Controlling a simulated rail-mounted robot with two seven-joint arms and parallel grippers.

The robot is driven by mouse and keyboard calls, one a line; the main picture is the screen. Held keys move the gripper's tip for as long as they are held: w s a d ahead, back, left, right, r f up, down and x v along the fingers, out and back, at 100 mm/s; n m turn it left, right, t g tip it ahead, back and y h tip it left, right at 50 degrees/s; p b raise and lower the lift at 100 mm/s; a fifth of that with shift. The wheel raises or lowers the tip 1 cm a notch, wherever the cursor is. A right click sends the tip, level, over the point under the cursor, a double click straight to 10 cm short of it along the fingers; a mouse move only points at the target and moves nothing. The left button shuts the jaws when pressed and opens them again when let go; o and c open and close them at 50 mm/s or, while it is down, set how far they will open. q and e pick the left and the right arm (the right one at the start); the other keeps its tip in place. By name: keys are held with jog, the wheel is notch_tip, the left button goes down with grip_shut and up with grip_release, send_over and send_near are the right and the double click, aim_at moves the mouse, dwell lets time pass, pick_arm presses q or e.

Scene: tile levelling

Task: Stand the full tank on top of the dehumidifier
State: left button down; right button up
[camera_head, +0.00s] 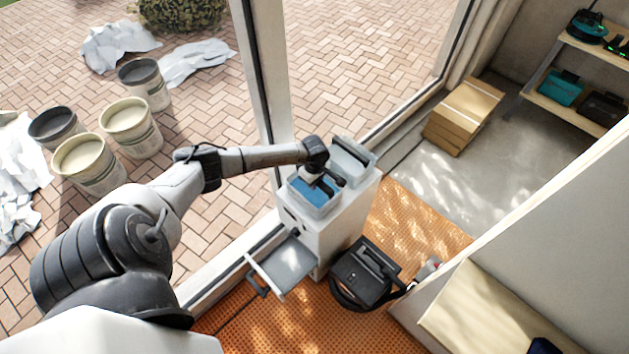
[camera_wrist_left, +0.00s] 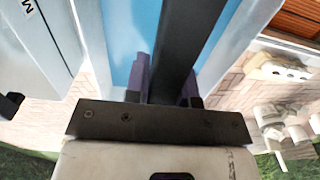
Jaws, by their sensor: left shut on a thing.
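The white dehumidifier (camera_head: 350,225) stands on the orange mat beside the window frame, with a pale pull-out tray (camera_head: 287,264) open low at its front. A clear tank with blue water (camera_head: 312,196) is at the near side of its top; I cannot tell whether it touches. My left gripper (camera_head: 322,178) is shut on this tank's dark handle. In the left wrist view the gripper (camera_wrist_left: 166,88) grips the black handle bar above the blue tank (camera_wrist_left: 122,40). A second, pale tank (camera_head: 361,163) with a dark handle sits behind it on the top. My right gripper is out of view.
Cardboard boxes (camera_head: 462,115) lie on the concrete behind. Shelves (camera_head: 570,105) hold tools at the right. Several buckets (camera_head: 130,128) stand outside on the paving.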

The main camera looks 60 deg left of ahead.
pick_arm(q)
jog(key=shift+w, duration=0.1)
jog(key=c, duration=1)
grip_release()
jog(key=shift+o, duration=0.2)
